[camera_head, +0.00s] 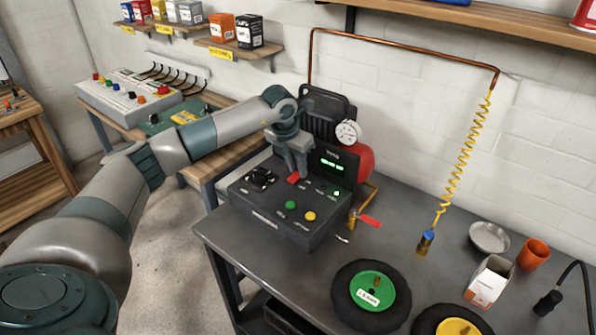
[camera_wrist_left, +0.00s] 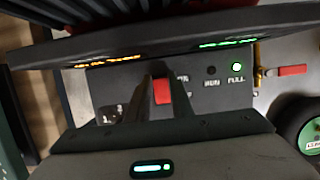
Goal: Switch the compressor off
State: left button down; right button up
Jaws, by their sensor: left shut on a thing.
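The compressor (camera_head: 265,210) is a black box with a sloped control panel, standing on the dark workbench. Its red switch (camera_head: 293,179) is on the panel and shows in the left wrist view (camera_wrist_left: 162,91) as a red block against dark finger parts. My left gripper (camera_head: 299,176) reaches down over the panel, its fingers shut on the red switch; they partly hide it. A green lamp (camera_wrist_left: 236,67) by the word FULL is lit, and the upright display (camera_head: 332,163) glows green. The lamp by RUN (camera_wrist_left: 211,70) is dark. My right gripper is in neither view.
Green (camera_head: 290,205) and yellow (camera_head: 310,216) buttons sit near the panel's front. A red-handled valve (camera_head: 368,219) stands to its right. Black wheels with green (camera_head: 372,291) and yellow hubs lie in front. A coiled yellow hose (camera_head: 462,150) hangs at right.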

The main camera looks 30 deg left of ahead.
aim_at(290, 181)
pick_arm(q)
jog(key=c, duration=1.6)
grip_release()
jog(key=shift+o, duration=0.2)
jog(key=shift+r, duration=0.1)
